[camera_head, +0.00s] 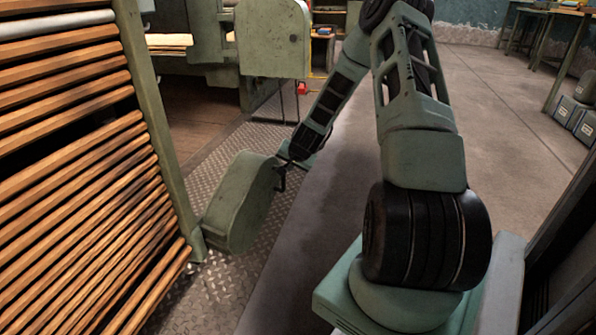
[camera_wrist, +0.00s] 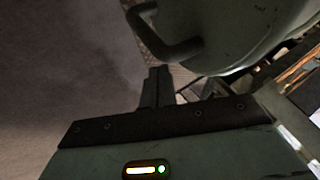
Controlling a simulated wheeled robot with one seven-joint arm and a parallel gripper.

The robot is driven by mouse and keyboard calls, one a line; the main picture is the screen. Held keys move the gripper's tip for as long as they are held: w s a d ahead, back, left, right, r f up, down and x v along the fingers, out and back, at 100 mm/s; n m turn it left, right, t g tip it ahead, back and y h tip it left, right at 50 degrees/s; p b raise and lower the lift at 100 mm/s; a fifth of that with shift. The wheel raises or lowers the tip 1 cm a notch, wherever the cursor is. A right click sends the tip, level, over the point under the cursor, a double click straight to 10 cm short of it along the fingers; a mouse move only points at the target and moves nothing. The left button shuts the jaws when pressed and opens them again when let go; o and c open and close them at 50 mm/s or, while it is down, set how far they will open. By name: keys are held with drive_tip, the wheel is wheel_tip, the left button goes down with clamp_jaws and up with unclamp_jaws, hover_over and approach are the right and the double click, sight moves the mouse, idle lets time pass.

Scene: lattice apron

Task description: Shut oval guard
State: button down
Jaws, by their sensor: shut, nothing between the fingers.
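The oval guard (camera_head: 238,205) is a green, round-ended metal cover low beside the green post of the slatted frame. It stands out from the post at an angle, over the tread plate. A dark bar handle (camera_head: 281,180) sits on its right side. In the wrist view the guard (camera_wrist: 232,32) fills the top right, with its handle (camera_wrist: 165,45) bent out to the left. My gripper (camera_head: 284,160) is at the guard's handle side. In the wrist view my gripper (camera_wrist: 158,72) is shut and empty, its tips just below the handle; I cannot tell whether they touch it.
The wooden slatted frame (camera_head: 80,170) stands close on the left. Another green machine with a rounded panel (camera_head: 272,38) stands behind. Diamond tread plate (camera_head: 225,145) runs along the machines. Concrete floor (camera_head: 500,110) to the right is open, with grey boxes (camera_head: 575,115) at the far right.

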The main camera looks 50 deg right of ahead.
drive_tip(key=shift+w+a, duration=0.15)
drive_tip(key=shift+w, duration=0.8)
